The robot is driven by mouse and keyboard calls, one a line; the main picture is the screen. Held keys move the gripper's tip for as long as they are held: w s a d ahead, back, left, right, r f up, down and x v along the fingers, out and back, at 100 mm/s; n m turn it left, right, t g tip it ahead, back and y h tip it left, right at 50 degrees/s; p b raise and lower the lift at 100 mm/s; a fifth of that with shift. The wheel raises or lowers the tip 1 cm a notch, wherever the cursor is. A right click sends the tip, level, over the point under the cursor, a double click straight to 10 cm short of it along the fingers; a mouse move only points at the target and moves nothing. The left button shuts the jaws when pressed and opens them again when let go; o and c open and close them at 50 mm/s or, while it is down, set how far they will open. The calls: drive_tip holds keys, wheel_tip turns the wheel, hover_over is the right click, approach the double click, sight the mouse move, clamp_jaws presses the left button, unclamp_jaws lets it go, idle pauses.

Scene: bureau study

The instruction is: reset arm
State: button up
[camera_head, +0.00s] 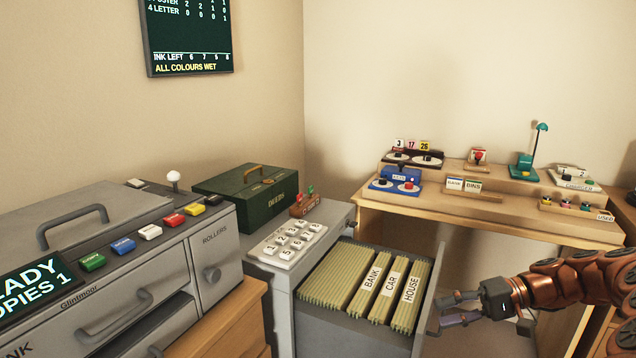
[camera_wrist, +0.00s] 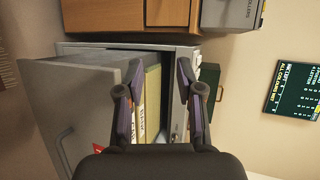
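My gripper (camera_head: 441,311) is at the lower right in the head view, beside the right end of the pulled-out file drawer (camera_head: 340,335). Its two dark fingers are apart with nothing between them. In the wrist view, my gripper (camera_wrist: 158,75) also shows spread fingers, with the open drawer (camera_wrist: 85,85) and its files beyond them. The wrist picture is turned sideways. My copper-coloured arm reaches in from the right edge in the head view. I cannot tell whether a finger touches the drawer's front.
The drawer holds files labelled BANK (camera_head: 373,280), CAR (camera_head: 391,286) and HOUSE (camera_head: 410,292). A numbered keypad (camera_head: 288,243) and a green DEEDS box (camera_head: 250,193) are nearby. A grey copier (camera_head: 110,260) stands left. A wooden desk (camera_head: 500,212) with small trays stands behind my arm.

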drive_tip(key=s+a+r+n+g+h+p, duration=0.35)
drive_tip(key=s+a+r+h+p, duration=0.25)
drive_tip(key=s+a+r+p, duration=0.85)
drive_tip(key=s+d+r+h+p, duration=0.2)
drive_tip(key=s+r+p, duration=0.1)
drive_tip(key=s, duration=0.3)
drive_tip(key=s+d+r+m+h+p, duration=0.1)
drive_tip(key=s+d+r+h+p, duration=0.1)
drive_tip(key=s, duration=0.4)
drive_tip(key=s+d+r+m+h+p, duration=0.1)
drive_tip(key=s+d+r+h+p, duration=0.1)
drive_tip(key=s+p, duration=0.4)
drive_tip(key=shift+s+r+t+h, duration=0.25)
drive_tip(key=shift+r+t+h, duration=0.1)
drive_tip(key=shift+r+h, duration=0.6)
drive_tip(key=shift+a+f, duration=0.1)
drive_tip(key=shift+a, duration=0.05)
